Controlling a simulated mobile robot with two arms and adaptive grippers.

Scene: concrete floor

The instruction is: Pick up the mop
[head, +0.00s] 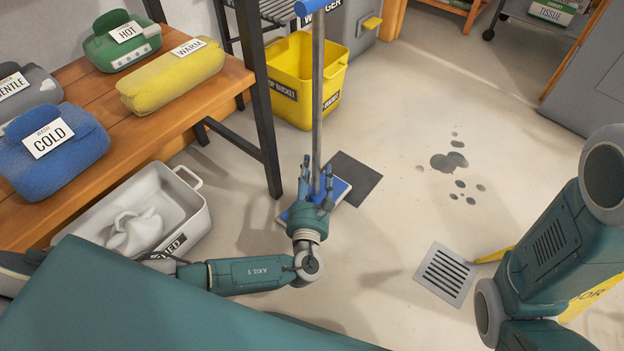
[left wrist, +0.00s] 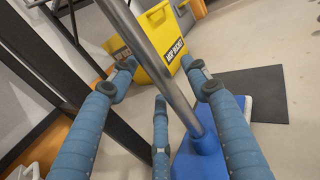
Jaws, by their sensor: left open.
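The mop (head: 317,90) stands upright, with a grey metal pole, a blue grip at the top and a flat blue head (head: 340,190) on the floor by a dark mat. My left gripper (head: 318,180) is low at the pole, just above the mop head, with its fingers spread. In the left wrist view the pole (left wrist: 150,50) runs between the open blue fingers (left wrist: 160,95), and the blue base of the mop (left wrist: 202,150) shows beyond them. I cannot tell whether any finger touches the pole. My right gripper is out of view; only my right arm shows at the right.
A yellow mop bucket (head: 290,75) stands behind the mop. Dark wet spots (head: 450,160) and a drain (head: 445,272) mark the open floor.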

